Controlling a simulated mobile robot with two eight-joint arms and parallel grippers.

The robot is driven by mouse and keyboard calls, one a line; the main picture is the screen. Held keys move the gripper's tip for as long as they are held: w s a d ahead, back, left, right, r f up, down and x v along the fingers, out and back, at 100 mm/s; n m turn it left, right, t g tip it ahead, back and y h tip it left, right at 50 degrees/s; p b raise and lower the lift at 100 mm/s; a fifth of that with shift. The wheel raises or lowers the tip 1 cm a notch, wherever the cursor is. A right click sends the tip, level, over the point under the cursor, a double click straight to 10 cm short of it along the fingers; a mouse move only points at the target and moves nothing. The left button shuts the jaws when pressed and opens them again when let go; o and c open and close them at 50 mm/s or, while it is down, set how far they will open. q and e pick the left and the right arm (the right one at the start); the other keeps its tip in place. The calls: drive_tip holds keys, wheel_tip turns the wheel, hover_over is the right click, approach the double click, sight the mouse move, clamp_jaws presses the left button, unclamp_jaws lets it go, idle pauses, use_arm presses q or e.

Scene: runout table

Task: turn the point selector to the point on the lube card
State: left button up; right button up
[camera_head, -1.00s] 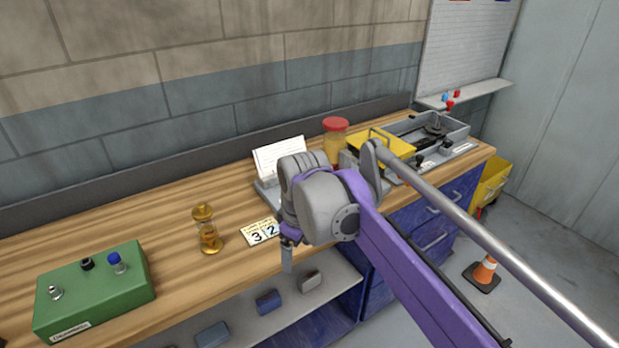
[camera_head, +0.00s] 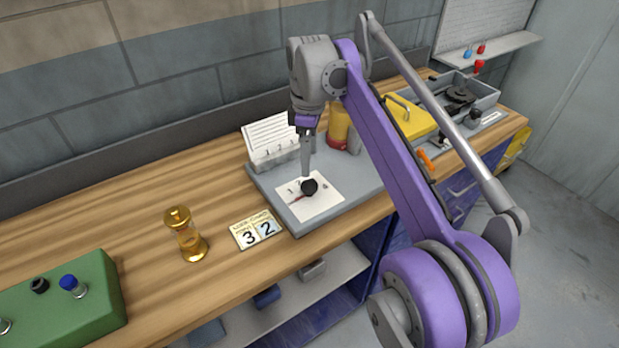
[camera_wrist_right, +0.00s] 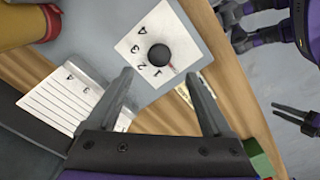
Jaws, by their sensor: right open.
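The point selector is a black round knob (camera_head: 309,187) on a white dial card numbered 1 to 4. It also shows in the right wrist view (camera_wrist_right: 159,55), where its red pointer mark lies toward the 1. My right gripper (camera_head: 307,170) points down just above the knob. In the wrist view its fingers (camera_wrist_right: 162,76) are apart and empty, short of the knob. Grey fingers of my left gripper (camera_wrist_right: 293,113) show at the right edge.
A white numbered card stand (camera_head: 270,140) and a red-and-yellow jar (camera_head: 338,125) stand behind the dial. A brass hourglass (camera_head: 186,235) and a green button box (camera_head: 60,305) are left. A yellow-lidded container (camera_head: 408,117) and a grey tray (camera_head: 485,95) are right.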

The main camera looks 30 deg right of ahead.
sight(309, 185)
wheel_tip(309, 185, down, 9)
drive_tip(key=shift+r+b, duration=0.15)
drive_tip(key=shift+b, duration=0.45)
clamp_jaws()
